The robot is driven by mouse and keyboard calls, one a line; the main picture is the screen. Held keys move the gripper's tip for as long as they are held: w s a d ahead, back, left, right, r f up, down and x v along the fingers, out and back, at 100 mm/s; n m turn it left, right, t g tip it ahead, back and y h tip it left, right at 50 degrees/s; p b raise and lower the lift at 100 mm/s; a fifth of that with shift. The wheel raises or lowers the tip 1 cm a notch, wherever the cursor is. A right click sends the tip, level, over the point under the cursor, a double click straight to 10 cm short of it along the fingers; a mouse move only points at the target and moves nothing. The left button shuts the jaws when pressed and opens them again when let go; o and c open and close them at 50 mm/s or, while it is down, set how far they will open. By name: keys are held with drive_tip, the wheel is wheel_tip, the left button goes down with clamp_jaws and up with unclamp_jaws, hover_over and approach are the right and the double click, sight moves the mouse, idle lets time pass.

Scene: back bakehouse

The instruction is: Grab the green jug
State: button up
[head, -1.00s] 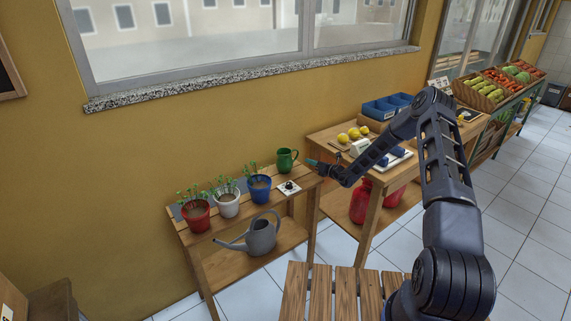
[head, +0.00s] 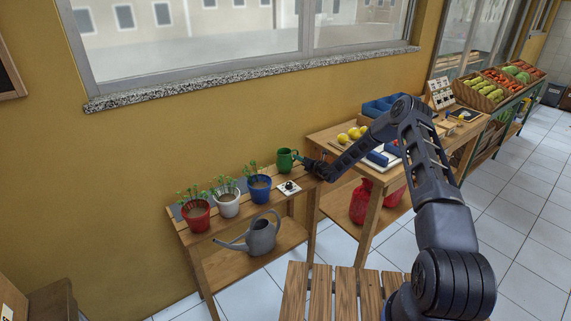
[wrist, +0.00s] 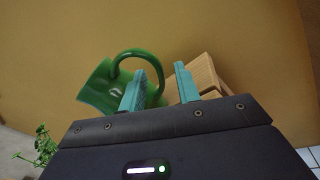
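The green jug (head: 285,161) stands upright at the back right end of the wooden plant bench (head: 236,215). Its handle faces right, toward my gripper (head: 302,161), which is at the jug's right side. In the wrist view, the jug (wrist: 98,88) is at upper left, with its handle arching to the right. My gripper (wrist: 160,86) is open there, its teal fingers apart. The left finger overlaps the jug's body, and part of the handle shows in the gap between the fingers. I cannot tell whether either finger touches it.
Red (head: 196,216), white (head: 228,204) and blue (head: 258,188) plant pots stand left of the jug. A small white card with a dark object (head: 290,188) lies in front of it. A grey watering can (head: 260,236) is on the lower shelf. The yellow wall is close behind.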

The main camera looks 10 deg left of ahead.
drive_tip(key=shift+x, duration=1.15)
clamp_jaws()
drive_tip(key=shift+r, duration=0.2)
